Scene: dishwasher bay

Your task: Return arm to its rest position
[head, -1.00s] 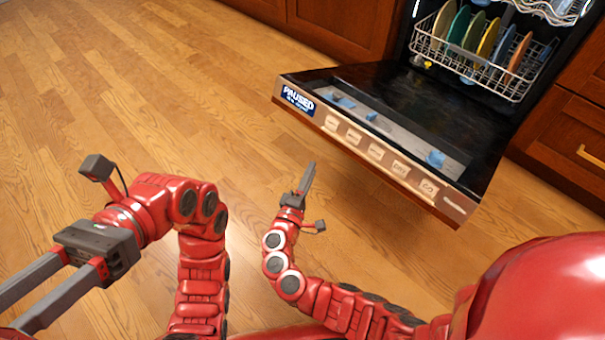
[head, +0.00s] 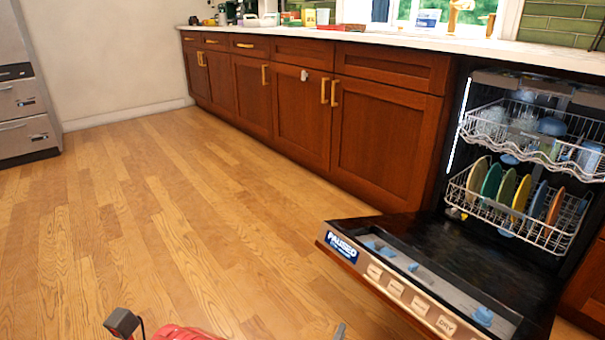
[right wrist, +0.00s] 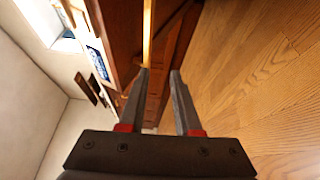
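My right gripper (right wrist: 160,72) shows in the right wrist view with its two dark fingers apart and nothing between them. In the head view only a grey tip of the right gripper (head: 340,331) shows at the bottom edge, over the floor left of the open dishwasher door (head: 400,285). A red part of my left arm and its small dark camera show at the bottom edge of the head view. The left gripper itself is out of the picture.
The dishwasher door is folded down at the right. Its lower rack (head: 472,207) holds several plates, and its upper rack (head: 478,136) holds glasses and bowls. Wooden cabinets (head: 300,110) run along the wall under a white counter (head: 400,40). The wood floor (head: 150,220) at the left is clear.

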